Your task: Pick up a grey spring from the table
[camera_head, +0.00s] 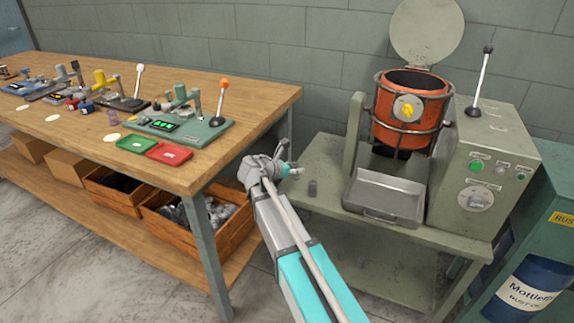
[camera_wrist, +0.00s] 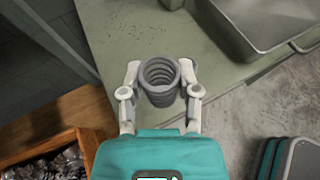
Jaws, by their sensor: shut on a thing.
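A grey coiled spring (camera_wrist: 160,92) stands upright between the two fingers of my gripper (camera_wrist: 160,75) in the wrist view, with a finger against each side. My gripper is shut on it. In the head view my gripper (camera_head: 286,164) is by the left edge of the green-grey table (camera_head: 322,158); the held spring is hard to make out there.
A machine with an orange drum (camera_head: 410,110) and a metal tray (camera_head: 385,196) stands on the green-grey table. A wooden workbench (camera_head: 240,95) with small coiling devices is at left, wooden crates (camera_head: 205,240) below it. A blue barrel (camera_head: 540,285) is at right.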

